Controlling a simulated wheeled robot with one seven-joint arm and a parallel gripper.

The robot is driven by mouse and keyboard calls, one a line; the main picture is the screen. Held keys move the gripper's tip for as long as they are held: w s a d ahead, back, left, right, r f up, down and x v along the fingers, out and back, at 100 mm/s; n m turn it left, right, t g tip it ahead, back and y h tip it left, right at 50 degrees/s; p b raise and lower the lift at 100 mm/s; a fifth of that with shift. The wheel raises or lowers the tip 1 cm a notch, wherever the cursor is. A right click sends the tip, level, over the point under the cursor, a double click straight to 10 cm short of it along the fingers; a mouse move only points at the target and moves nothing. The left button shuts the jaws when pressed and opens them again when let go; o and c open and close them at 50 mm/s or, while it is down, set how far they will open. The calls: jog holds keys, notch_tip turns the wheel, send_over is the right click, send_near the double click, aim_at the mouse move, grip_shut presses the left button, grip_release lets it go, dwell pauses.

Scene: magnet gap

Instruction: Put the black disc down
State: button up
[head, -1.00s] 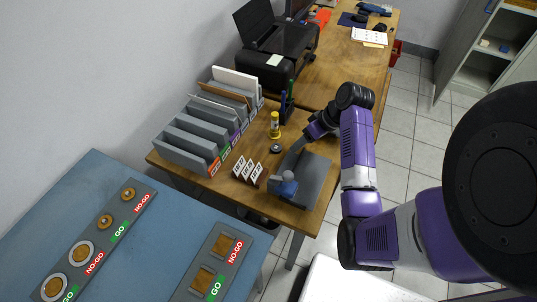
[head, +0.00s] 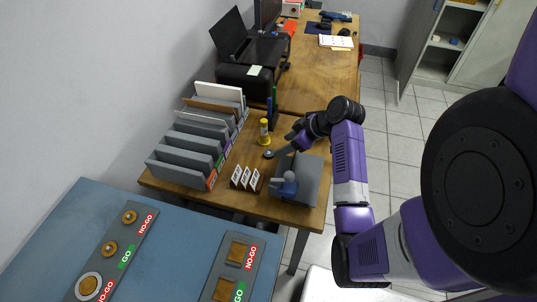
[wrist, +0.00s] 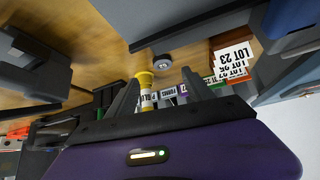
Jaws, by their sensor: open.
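The black disc (head: 268,154) lies flat on the wooden table, beside a yellow-topped post (head: 264,132). In the wrist view the disc (wrist: 163,62) shows a small pale mark on its face. It lies beyond my fingertips, roughly between them in the picture and apart from both. My gripper (wrist: 160,92) is open, with nothing held between its two dark fingers. In the head view my gripper (head: 288,149) is close to the right of the disc, and its fingers are small and partly hard to make out.
Upright lot cards (head: 246,178) stand in front of the disc. A grey block with a blue-grey device (head: 285,186) is to the right. A rack of grey dividers (head: 188,155) stands left. A blue bench (head: 60,235) with GO/NO-GO gauges is nearest.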

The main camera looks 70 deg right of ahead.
aim_at(270, 153)
jog(key=x, duration=0.7)
jog(key=shift+w+a+f+p, duration=0.1)
jog(key=shift+a+p, duration=0.2)
jog(key=shift+p, duration=0.05)
grip_shut()
